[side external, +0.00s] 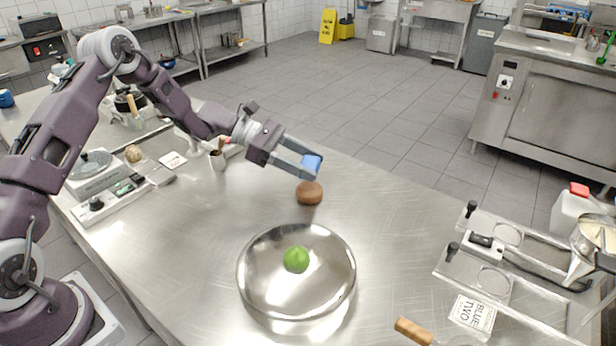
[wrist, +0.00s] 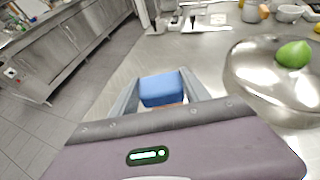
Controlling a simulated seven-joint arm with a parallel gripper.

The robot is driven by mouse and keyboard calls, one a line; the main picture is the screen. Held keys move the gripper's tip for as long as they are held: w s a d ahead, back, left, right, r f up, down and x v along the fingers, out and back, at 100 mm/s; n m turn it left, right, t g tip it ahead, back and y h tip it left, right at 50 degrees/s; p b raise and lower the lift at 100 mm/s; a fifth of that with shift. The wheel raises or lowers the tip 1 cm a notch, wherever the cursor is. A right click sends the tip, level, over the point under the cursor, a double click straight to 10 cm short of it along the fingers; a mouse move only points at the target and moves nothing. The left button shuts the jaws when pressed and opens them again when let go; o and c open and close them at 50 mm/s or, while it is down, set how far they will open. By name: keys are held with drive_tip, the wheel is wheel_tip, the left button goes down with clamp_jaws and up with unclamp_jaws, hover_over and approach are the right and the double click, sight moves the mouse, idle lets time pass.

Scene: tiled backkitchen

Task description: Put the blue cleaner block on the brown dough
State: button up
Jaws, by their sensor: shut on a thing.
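The blue cleaner block (side external: 312,161) is held between the fingers of my gripper (side external: 305,160), above the steel table. It also shows between the fingers in the wrist view (wrist: 162,88). The brown dough (side external: 309,193) is a round lump on the table, just below the block in the side view. A gap seems to show between the block and the dough, though the exact alignment is hard to tell. In the wrist view the dough is mostly hidden behind the block and my gripper.
A shiny domed steel lid or bowl (side external: 265,290) with a green fruit (side external: 296,260) stands in front of the dough. A scale (side external: 93,172) and a cup (side external: 217,160) are to the left. A metal rack (side external: 510,270) is at the right. The table around the dough is clear.

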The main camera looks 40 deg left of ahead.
drive_tip(key=shift+f, duration=1.85)
drive_tip(key=o, duration=1.4)
